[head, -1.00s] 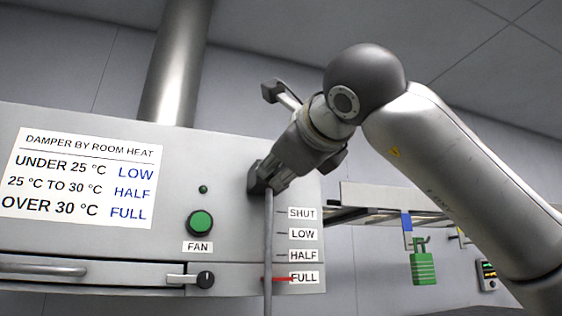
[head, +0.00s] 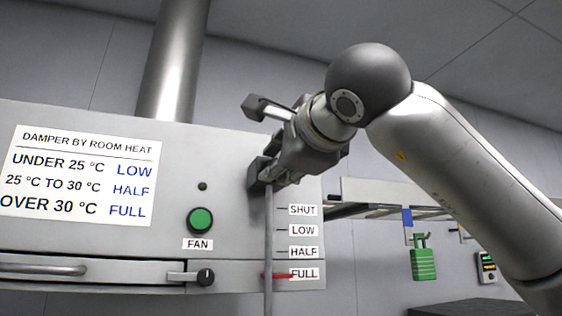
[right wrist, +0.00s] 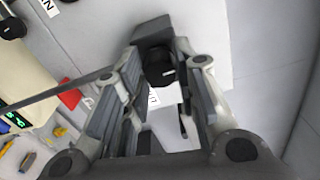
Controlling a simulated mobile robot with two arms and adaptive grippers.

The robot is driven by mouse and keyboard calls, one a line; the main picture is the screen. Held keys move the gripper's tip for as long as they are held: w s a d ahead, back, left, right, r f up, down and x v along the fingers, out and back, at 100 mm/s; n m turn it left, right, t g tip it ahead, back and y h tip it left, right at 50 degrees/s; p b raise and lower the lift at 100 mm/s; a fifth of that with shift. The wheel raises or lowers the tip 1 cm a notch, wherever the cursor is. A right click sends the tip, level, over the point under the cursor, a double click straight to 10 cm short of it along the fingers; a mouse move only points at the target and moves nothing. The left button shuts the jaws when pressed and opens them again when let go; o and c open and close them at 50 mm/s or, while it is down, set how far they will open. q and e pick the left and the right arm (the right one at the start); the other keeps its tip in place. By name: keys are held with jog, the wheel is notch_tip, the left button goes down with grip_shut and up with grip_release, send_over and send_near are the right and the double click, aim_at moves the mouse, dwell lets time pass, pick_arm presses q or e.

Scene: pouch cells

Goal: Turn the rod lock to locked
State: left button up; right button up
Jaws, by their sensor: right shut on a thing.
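The rod lock is a black knob (right wrist: 160,68) on a dark block, seen between my fingers in the right wrist view. My right gripper (head: 266,172) is at the top of the damper rod (head: 268,225) and is shut on this knob. In the head view the gripper hides the knob, and I cannot read its setting. The rod's red pointer (head: 277,276) is at the FULL label (head: 304,275). My left gripper is not in view.
The grey cabinet front carries a green FAN button (head: 200,220), a damper sign (head: 82,176) and a small black latch knob (head: 206,277) beside a door handle (head: 42,268). A green padlock (head: 423,263) hangs to the right, near a rack (head: 385,212).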

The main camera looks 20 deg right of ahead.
jog(key=o, duration=1.1)
jog(key=shift+c, duration=0.2)
jog(key=shift+s, duration=0.1)
jog(key=s, duration=1.1)
jog(key=shift+s+d, duration=0.2)
jog(key=shift+s, duration=0.2)
jog(key=shift+f, duration=0.1)
